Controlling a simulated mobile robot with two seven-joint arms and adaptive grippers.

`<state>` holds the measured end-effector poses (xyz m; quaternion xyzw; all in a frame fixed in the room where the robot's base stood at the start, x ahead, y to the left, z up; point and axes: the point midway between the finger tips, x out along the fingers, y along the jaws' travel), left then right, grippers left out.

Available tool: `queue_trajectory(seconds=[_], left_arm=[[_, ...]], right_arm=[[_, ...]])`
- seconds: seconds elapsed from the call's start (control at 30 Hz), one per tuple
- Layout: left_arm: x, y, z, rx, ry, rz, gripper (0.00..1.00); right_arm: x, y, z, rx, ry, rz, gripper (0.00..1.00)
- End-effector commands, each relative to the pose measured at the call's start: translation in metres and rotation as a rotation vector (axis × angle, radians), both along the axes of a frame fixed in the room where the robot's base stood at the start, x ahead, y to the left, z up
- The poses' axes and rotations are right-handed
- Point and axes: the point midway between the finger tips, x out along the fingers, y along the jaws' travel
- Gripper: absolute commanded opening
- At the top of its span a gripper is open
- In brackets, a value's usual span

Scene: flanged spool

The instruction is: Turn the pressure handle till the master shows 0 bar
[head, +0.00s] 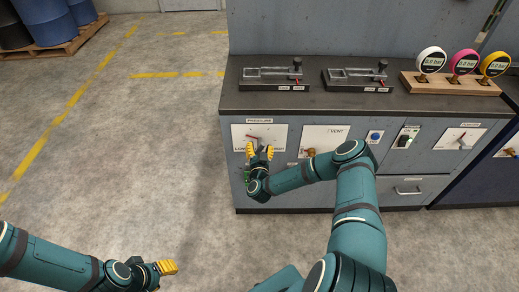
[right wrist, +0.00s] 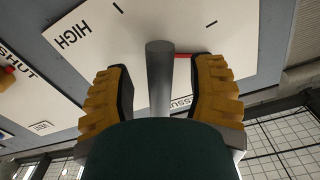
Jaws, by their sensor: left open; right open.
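The pressure panel (head: 279,131) is a white plate on the cabinet front, with a red pointer (head: 252,137). My right gripper (head: 260,153) is at this plate, open. In the right wrist view a grey bar (right wrist: 160,75), seemingly the pressure handle, stands between the yellow fingers, with gaps on both sides. The word HIGH shows on the plate there. Three round gauges, white (head: 431,61), pink (head: 464,62) and yellow (head: 494,65), stand on a wooden block; their small displays seem to read 0.0 bar. I cannot tell which is the master. My left gripper (head: 167,268) is open and empty, low over the floor.
Two grey clamp-like fixtures (head: 272,73) (head: 355,75) with black knobs stand on the dark bench top (head: 310,101). Right of the pressure plate are a vent plate (head: 325,134), a blue button (head: 375,136) and a switch (head: 406,137). The floor at left is clear; blue drums (head: 45,20) stand behind.

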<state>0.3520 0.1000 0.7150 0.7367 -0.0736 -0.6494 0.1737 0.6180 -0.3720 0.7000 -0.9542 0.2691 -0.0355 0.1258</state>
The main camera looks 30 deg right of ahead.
Motion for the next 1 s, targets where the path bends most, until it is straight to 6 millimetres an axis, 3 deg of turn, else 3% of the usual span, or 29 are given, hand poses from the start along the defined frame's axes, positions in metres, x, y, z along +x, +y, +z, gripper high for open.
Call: queue_trajectory(seconds=[0.27, 0.3, 0.43, 0.47, 1.0], left_arm=[[0.0002, 0.0, -0.0001, 0.0, -0.001, 0.0, 0.47], [0.0002, 0.0, -0.0001, 0.0, -0.001, 0.0, 0.47], [0.0002, 0.0, -0.0001, 0.0, -0.001, 0.0, 0.47], [0.0001, 0.0, -0.0001, 0.0, 0.0, 0.0, 0.47], [-0.0008, -0.0001, 0.0053, 0.0, 0.002, -0.001, 0.47]], right_arm=[[0.0013, -0.0009, 0.0004, 0.0, 0.0, 0.0, 0.56], [0.0013, -0.0009, 0.0004, 0.0, 0.0, 0.0, 0.51], [0.0012, -0.0008, 0.0003, 0.0, 0.0, 0.0, 0.06], [0.0012, -0.0007, 0.0003, 0.0, 0.0, 0.0, 0.0], [0.0021, -0.0004, 0.0026, -0.054, 0.029, 0.002, 0.0]])
